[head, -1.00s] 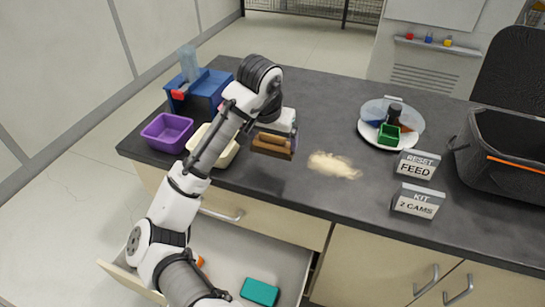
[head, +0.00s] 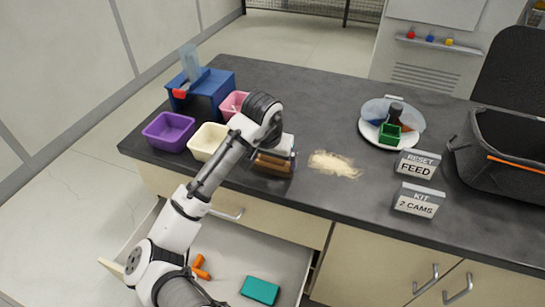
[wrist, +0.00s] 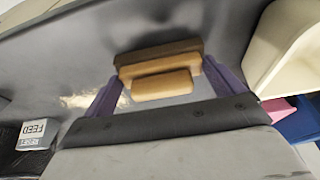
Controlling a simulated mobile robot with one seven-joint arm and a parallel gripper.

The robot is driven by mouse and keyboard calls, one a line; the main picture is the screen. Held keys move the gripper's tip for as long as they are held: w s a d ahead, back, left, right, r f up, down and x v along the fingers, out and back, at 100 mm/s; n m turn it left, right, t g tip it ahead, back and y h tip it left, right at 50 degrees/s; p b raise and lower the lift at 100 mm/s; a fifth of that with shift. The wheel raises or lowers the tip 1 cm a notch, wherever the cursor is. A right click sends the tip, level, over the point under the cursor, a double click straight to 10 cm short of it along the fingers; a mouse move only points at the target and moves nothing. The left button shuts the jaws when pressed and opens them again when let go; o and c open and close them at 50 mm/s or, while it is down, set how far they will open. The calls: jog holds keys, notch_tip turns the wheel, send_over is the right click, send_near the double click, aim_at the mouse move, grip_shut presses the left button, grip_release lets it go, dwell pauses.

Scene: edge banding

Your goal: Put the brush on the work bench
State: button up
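The brush (head: 273,164), a brown wooden block with a lighter raised grip, is over the front part of the dark work bench (head: 320,105), left of a pale dust patch. My gripper (head: 283,157) is shut on it. In the wrist view the brush (wrist: 160,72) sits between the purple fingertips of my gripper (wrist: 160,85), against both of its ends. The brush is low over the bench top; I cannot tell if its underside touches. Its bristles are not clearly visible.
The pale dust patch (head: 335,164) lies right of the brush. Purple (head: 168,132), cream (head: 208,142) and pink (head: 233,104) bins and a blue machine (head: 205,95) stand left. Signs (head: 417,200) and a black crate (head: 500,165) stand right. An open drawer (head: 225,262) is below.

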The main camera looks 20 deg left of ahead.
jog(key=shift+o, duration=0.3)
jog(key=shift+r, duration=0.1)
jog(key=shift+r, duration=0.25)
jog(key=v, duration=1.2)
jog(key=shift+d+f, duration=0.1)
